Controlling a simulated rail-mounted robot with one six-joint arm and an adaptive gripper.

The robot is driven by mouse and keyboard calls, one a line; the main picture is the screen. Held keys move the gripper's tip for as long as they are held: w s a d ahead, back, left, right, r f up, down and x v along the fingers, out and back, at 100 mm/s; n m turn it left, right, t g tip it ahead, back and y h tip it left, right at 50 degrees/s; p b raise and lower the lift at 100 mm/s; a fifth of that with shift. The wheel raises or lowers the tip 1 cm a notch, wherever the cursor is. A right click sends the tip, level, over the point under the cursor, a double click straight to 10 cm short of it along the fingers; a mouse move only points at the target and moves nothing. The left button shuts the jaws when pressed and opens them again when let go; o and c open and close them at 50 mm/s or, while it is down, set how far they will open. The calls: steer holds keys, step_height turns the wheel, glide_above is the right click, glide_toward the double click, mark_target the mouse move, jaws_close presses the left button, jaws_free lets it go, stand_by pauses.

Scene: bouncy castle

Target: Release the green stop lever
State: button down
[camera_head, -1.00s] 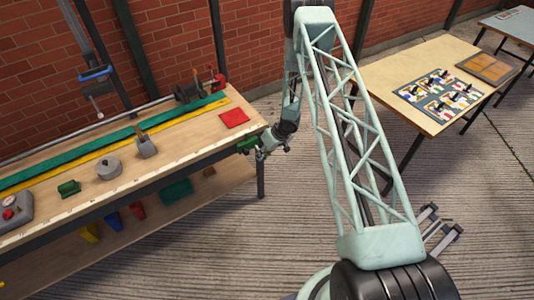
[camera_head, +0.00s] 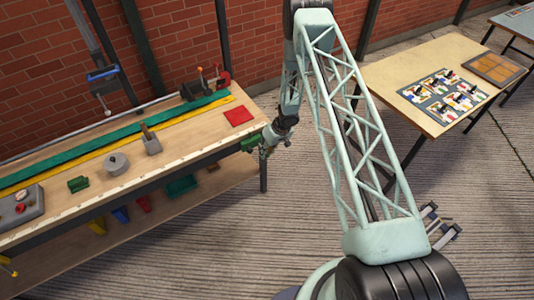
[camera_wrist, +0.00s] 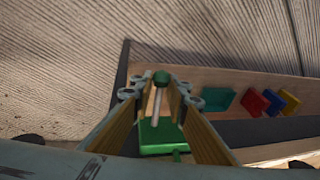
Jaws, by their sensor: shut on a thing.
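The green stop lever (camera_wrist: 161,77) shows in the wrist view as a green knob on a thin pale rod above a green base (camera_wrist: 160,136). My gripper (camera_wrist: 161,90) has one wood-coloured finger on each side of the rod and is shut on the lever. In the head view, the green lever part (camera_head: 250,143) sits at the right front edge of the long workbench (camera_head: 205,152), with my gripper (camera_head: 263,146) against it. The exact contact between fingers and rod is too small to make out.
A red pad (camera_head: 239,116) lies near the bench's right end. A grey cylinder (camera_head: 116,163) and a small green block (camera_head: 78,184) stand farther left. Coloured bins (camera_wrist: 272,102) sit on the lower shelf.

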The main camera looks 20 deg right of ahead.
steer(key=c, duration=2.5)
jaws_free()
steer(key=shift+c, duration=0.2)
steer(key=shift+r, duration=0.15)
steer(key=v, duration=1.1)
steer(key=shift+s+r, duration=0.15)
steer(key=shift+r, duration=0.2)
steer(key=shift+d, duration=0.15)
